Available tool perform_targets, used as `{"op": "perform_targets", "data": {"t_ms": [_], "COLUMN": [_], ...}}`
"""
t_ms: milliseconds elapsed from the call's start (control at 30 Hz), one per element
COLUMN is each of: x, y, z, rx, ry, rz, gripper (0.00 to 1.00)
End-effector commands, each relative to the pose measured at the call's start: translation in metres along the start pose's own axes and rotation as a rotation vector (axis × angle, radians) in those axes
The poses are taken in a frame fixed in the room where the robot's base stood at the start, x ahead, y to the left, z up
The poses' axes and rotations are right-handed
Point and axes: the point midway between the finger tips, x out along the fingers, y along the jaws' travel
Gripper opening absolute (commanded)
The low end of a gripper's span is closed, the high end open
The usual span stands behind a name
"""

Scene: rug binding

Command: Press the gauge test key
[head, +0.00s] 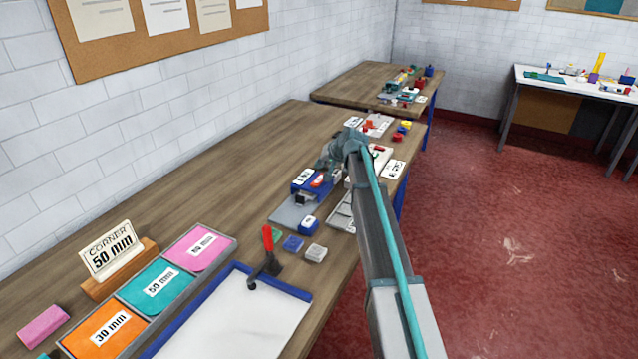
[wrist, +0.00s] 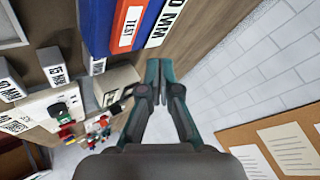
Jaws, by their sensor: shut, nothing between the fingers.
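The gauge is a blue block (head: 301,188) on the long wooden table, left of my arm in the head view. Its red test key (head: 317,181) shows on top. In the wrist view the blue gauge (wrist: 97,28) runs off the top edge. There its red key (wrist: 133,12) carries a white TEST label, beside a white plate reading MM. My gripper (wrist: 158,66) is shut and empty, its fingertips just below and right of the key in the picture, apart from it. In the head view my gripper (head: 325,163) is small, close to the gauge's far side.
A grey plate (head: 288,212) lies in front of the gauge, with a blue-and-white block (head: 308,225) by it. A red-handled clamp (head: 268,240) stands nearer. Small labelled blocks crowd the table's right edge. The table is bare towards the wall.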

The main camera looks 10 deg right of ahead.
Motion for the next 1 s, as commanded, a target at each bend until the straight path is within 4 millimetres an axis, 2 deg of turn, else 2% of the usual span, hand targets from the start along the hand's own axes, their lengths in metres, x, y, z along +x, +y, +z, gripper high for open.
{"op": "perform_targets", "data": {"t_ms": [100, 300, 1000], "x": [0.013, 0.021, 0.022], "y": [0.009, 0.015, 0.016], "z": [0.009, 0.015, 0.016], "rx": [0.000, -0.001, 0.000], "ry": [0.000, 0.001, 0.001], "rz": [0.000, 0.000, 0.000], "gripper": [0.00, 0.00, 0.00]}}
